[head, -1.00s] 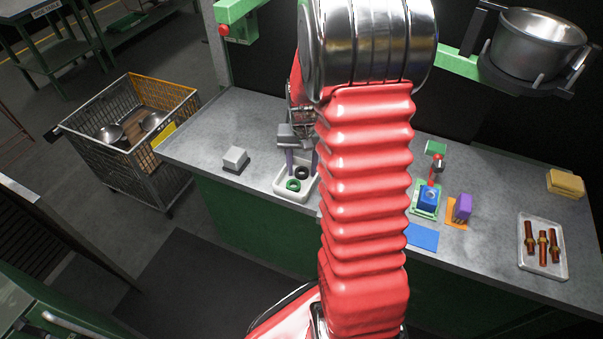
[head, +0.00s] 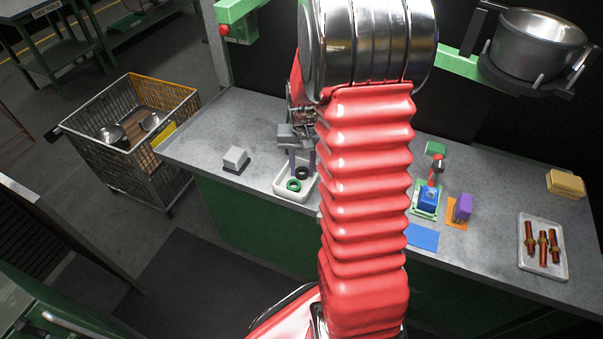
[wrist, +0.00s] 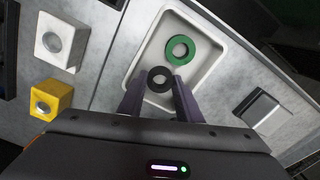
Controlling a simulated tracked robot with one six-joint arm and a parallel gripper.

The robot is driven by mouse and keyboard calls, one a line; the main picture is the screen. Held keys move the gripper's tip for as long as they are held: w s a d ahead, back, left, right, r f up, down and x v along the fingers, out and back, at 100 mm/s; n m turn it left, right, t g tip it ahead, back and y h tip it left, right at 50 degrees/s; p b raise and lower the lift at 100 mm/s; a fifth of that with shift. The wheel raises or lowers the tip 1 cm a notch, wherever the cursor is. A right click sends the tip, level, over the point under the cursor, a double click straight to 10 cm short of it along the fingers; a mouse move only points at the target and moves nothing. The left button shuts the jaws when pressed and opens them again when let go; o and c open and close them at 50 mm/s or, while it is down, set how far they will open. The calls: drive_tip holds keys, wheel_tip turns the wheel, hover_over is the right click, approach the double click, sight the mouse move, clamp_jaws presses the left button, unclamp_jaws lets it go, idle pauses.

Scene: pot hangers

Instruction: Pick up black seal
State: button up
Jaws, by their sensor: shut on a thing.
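The black seal (wrist: 160,78) is a small dark ring at the near side of the white tray; it also shows in the head view (head: 302,173). My gripper (wrist: 158,85) has its two purple fingers on either side of the seal and is shut on it. In the head view my gripper (head: 302,166) reaches down into the tray from above. The green seal (wrist: 180,49) lies in the white tray (wrist: 137,65) beside the black one, clear of the fingers. I cannot tell whether the black seal is touching the tray floor.
A grey block (head: 235,159) stands on the bench left of the tray. To the right are a blue block on a green fixture (head: 429,197), a purple block (head: 462,207) and a tray of copper-coloured parts (head: 542,272). A wire cart (head: 110,160) stands at the bench's left end.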

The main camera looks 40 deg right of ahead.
wheel_tip(320, 180, up, 10)
idle(0.7)
idle(0.4)
drive_tip(key=w+a+f+n, duration=0.2)
drive_tip(key=w+a, duration=0.4)
drive_tip(key=a, duration=0.4)
drive_tip(key=w+a+f+n, duration=0.2)
drive_tip(key=w+a+n, duration=0.3)
drive_tip(key=a, duration=0.6)
drive_tip(key=shift+w+a+n, duration=0.3)
drive_tip(key=shift+w, duration=0.2)
